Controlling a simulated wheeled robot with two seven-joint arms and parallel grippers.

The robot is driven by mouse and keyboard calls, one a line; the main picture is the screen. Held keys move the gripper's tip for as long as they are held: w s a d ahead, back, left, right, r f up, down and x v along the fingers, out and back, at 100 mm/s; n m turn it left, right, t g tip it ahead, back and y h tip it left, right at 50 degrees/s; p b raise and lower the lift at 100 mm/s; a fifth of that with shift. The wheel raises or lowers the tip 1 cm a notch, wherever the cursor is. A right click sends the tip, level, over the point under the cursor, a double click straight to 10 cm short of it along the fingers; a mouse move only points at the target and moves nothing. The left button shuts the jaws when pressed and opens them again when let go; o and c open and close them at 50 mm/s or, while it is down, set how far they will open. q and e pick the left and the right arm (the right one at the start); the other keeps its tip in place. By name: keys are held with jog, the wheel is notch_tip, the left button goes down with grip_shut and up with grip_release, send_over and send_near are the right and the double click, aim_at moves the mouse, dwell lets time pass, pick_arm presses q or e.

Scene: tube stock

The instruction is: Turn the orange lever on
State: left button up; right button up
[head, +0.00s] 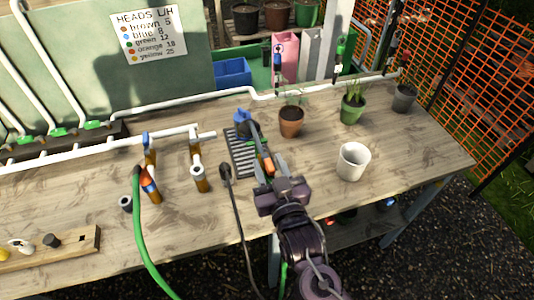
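A small orange part (267,163), which may be the orange lever, shows between the fingers of my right gripper (268,160). The gripper reaches over the bench from the lower right, and its fingers look spread on either side of the part. I cannot tell whether they touch it. Another orange part (147,182) sits on a standing brass-coloured fitting at the left, where a green hose (140,235) comes up. I cannot tell which orange part is the lever, or its position. My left gripper is not in view.
A dark grate (240,155) with a blue-topped fitting (243,122) lies beside the gripper. A white cup (353,162), a terracotta pot (291,121) and a green pot (353,109) stand right. A black hose (238,220) crosses the front edge. White pipes (110,147) run left.

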jog(key=shift+x, duration=1.1)
jog(key=shift+w, duration=0.15)
grip_shut()
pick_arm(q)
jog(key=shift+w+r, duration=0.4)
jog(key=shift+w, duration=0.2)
